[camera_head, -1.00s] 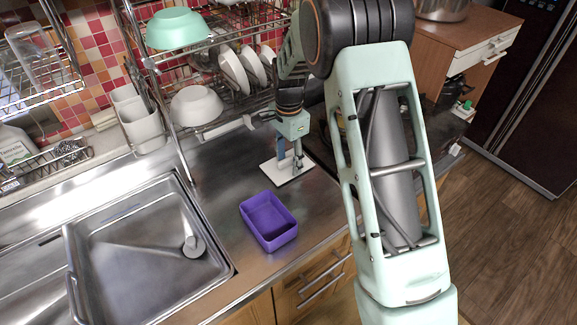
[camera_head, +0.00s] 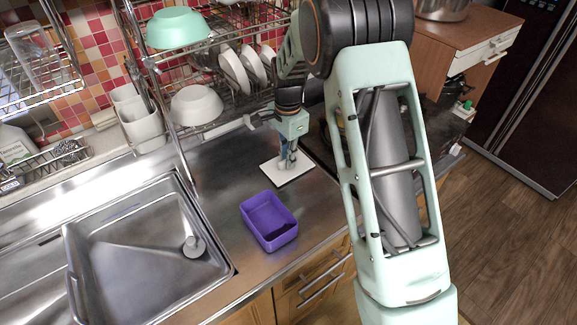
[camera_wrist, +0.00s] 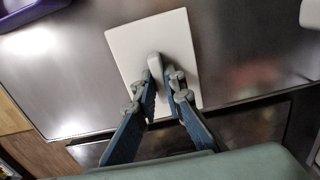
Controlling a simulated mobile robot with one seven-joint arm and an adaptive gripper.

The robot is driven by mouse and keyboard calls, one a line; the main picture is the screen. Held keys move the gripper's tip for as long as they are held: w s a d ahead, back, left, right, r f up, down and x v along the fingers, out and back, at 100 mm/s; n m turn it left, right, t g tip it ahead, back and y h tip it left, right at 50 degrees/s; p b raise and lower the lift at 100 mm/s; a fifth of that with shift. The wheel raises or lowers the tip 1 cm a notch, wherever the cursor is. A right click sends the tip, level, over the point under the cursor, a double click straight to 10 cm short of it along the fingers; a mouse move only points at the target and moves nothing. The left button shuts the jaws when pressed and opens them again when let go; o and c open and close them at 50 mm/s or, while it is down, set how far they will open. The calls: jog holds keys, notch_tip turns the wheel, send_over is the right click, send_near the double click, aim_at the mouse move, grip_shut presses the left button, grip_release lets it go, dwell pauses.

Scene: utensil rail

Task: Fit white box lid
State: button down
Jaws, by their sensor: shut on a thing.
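The white lid (camera_head: 291,178) is a flat square plate lying on the steel counter behind and right of the purple box. It also shows in the wrist view (camera_wrist: 178,42), with a small upright white handle (camera_wrist: 155,68) on it. My gripper (camera_head: 287,162) points down over the lid, and in the wrist view its fingertips (camera_wrist: 158,82) are closed on both sides of the handle. The open purple box (camera_head: 268,220) stands empty on the counter; only its edge (camera_wrist: 32,10) shows at the top left of the wrist view.
A steel sink (camera_head: 150,245) lies left of the purple box. A dish rack (camera_head: 215,100) with white bowls and plates stands behind the counter. The counter between lid and box is clear. My arm covers the right part of the head view.

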jog(key=shift+s+d+f, duration=0.2)
jog(key=shift+s+f, duration=0.2)
jog(key=shift+f, duration=0.05)
jog(key=shift+w+r, duration=0.1)
jog(key=shift+r, duration=0.4)
notch_tip(320, 180, up, 2)
jog(key=shift+w+r, duration=0.1)
jog(key=shift+r, duration=0.15)
jog(key=s+d+r+b, duration=0.1)
jog(key=s+d+r, duration=0.1)
jog(key=s+r, duration=0.8)
jog(key=s, duration=0.3)
jog(key=shift+s+b, duration=0.3)
jog(key=shift+s, duration=0.05)
jog(key=shift+a, duration=0.15)
